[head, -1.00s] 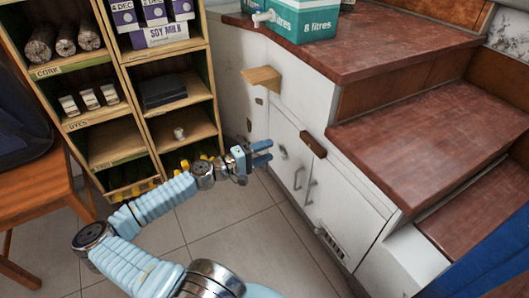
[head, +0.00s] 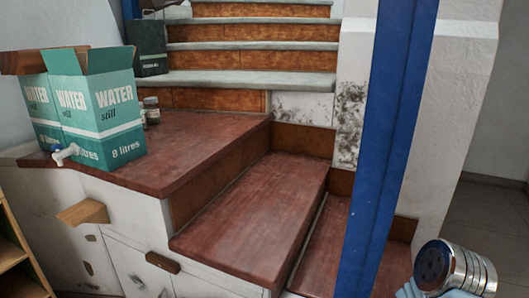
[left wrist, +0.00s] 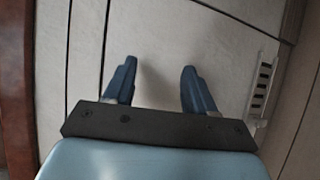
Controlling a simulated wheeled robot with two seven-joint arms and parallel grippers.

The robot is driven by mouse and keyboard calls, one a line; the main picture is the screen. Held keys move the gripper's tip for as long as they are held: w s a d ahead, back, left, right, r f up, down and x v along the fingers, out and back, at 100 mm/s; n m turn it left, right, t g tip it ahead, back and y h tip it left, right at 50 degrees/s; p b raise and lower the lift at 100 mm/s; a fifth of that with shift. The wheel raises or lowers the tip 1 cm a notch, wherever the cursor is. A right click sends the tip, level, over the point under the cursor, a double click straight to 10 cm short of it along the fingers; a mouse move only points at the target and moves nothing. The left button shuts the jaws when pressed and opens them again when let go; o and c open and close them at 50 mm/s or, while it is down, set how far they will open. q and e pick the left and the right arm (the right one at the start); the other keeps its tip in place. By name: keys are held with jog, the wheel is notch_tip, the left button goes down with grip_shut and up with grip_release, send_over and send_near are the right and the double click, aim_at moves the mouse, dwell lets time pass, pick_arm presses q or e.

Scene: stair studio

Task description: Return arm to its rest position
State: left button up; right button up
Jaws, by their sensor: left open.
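My left gripper (left wrist: 158,88) shows in the left wrist view with its two blue fingers spread apart and nothing between them. Behind the fingers is a pale cabinet front (left wrist: 155,40) with dark seams. The left gripper is out of the head view. In the head view a metal-ended, light blue link of my arm shows at the lower right corner; my right gripper is not in view.
Red-brown steps (head: 255,215) rise to grey-topped stairs (head: 240,78). Green water boxes (head: 105,110) stand on the left landing (head: 175,150). A blue post (head: 385,150) stands at right. A wooden ledge (head: 83,212) juts from the white cabinet. Floor (head: 490,220) shows at far right.

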pick_arm(q)
jog(key=s+d+f+m+g+y, duration=0.1)
jog(key=s+d+f+m+g, duration=0.1)
jog(key=s+d+f+g, duration=0.35)
jog(key=s+d+f+m+g+y, duration=0.1)
jog(key=s+d+f+m+g, duration=0.15)
jog(key=s+d, duration=0.5)
jog(key=s+a+f+m+y+p, duration=0.1)
jog(key=s+a+f+m+y, duration=0.1)
jog(key=s+a+y, duration=0.3)
jog(key=a+f+y, duration=0.1)
jog(key=a, duration=0.2)
jog(key=shift+a+f+m+p, duration=0.15)
jog(key=shift+a+m+p, duration=0.1)
jog(key=shift+m+p, duration=0.1)
jog(key=shift+s, duration=0.1)
